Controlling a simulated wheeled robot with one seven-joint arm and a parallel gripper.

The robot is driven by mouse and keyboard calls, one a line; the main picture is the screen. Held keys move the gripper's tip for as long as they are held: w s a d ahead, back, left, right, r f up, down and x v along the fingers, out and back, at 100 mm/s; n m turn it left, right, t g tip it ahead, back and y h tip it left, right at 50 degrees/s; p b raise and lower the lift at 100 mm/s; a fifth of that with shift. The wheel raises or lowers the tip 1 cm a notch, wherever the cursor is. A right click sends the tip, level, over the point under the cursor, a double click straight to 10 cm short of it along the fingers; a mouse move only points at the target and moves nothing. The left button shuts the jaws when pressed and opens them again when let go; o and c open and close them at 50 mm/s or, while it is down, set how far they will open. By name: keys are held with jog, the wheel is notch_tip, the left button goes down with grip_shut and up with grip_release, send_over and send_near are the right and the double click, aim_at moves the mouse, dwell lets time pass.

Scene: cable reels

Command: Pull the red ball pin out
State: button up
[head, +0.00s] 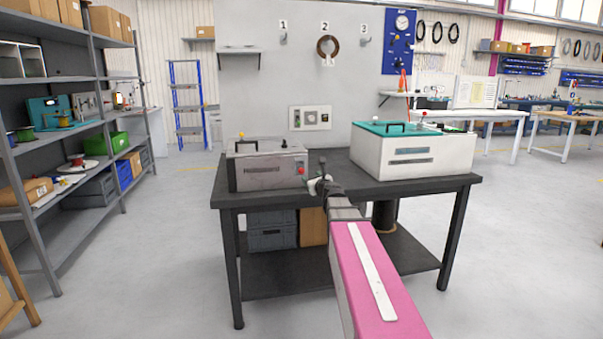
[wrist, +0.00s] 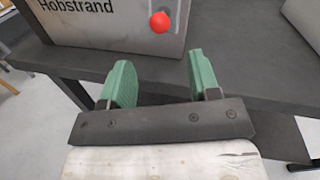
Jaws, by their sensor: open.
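A red ball (wrist: 160,22) shows in the wrist view, in front of a small pale plate on the front of a grey box (wrist: 100,28) marked "Hobstrand". In the head view a small red spot (head: 301,170) sits at the lower right of this grey box (head: 268,177). In the head view my gripper (head: 319,182) is just right of the box.
The grey box stands on a dark table (head: 325,190). A white box with a teal lid (head: 412,150) stands right of it, with a gap between. A shelf rack (head: 75,110) is at the left. Floor beside the table is clear.

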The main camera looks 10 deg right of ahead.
aim_at(303, 172)
jog(key=w, duration=0.3)
jog(key=w+a, duration=0.1)
jog(key=w, duration=0.3)
jog(key=w+a, duration=0.1)
jog(key=w, duration=0.2)
jog(key=shift+w, duration=0.3)
